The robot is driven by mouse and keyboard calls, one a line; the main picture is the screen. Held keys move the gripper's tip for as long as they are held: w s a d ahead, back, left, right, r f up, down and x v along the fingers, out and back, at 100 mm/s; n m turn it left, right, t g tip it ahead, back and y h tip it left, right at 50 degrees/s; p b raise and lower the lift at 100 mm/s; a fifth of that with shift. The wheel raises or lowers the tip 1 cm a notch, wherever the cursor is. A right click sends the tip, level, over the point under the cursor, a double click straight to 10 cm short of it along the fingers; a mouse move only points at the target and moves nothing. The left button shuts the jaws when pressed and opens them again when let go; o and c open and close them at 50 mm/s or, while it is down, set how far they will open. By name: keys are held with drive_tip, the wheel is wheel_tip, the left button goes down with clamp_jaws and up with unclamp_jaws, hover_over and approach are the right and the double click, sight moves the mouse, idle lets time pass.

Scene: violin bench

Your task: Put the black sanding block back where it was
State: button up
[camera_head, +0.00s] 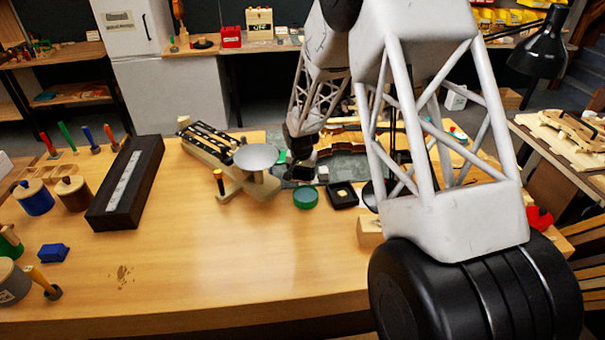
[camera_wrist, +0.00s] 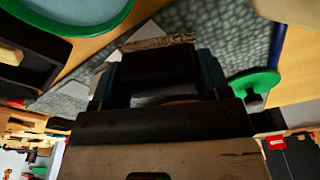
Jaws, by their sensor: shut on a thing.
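My gripper (camera_head: 301,160) reaches down over the far middle of the bench. In the wrist view its two fingers (camera_wrist: 158,82) are shut on the black sanding block (camera_wrist: 157,68), which has a speckled brown strip along its far edge. In the head view the block (camera_head: 300,173) is a small dark shape under the gripper, partly hidden by it. It is over or close to the grey mat (camera_head: 349,168); I cannot tell whether it touches it. The mat also shows around the block in the wrist view (camera_wrist: 68,98).
A green round dish (camera_head: 306,197) and a black square tray (camera_head: 342,195) stand just in front. A pan scale (camera_head: 256,158) is to the left, with a long black case (camera_head: 126,183) beyond it. The front middle of the bench is clear.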

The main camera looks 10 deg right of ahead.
sight(301, 181)
drive_tip(key=shift+f, duration=0.35)
drive_tip(key=o, duration=0.7)
drive_tip(key=shift+s+a+r, duration=0.1)
drive_tip(key=shift+s+r, duration=0.2)
drive_tip(key=shift+r, duration=1.75)
drive_tip(key=shift+s+a+r, duration=0.15)
drive_tip(key=shift+s+r, duration=0.1)
drive_tip(key=shift+r, duration=1.75)
drive_tip(key=shift+s+a+r, duration=0.1)
drive_tip(key=shift+s+r, duration=0.2)
drive_tip(key=shift+r, duration=1.75)
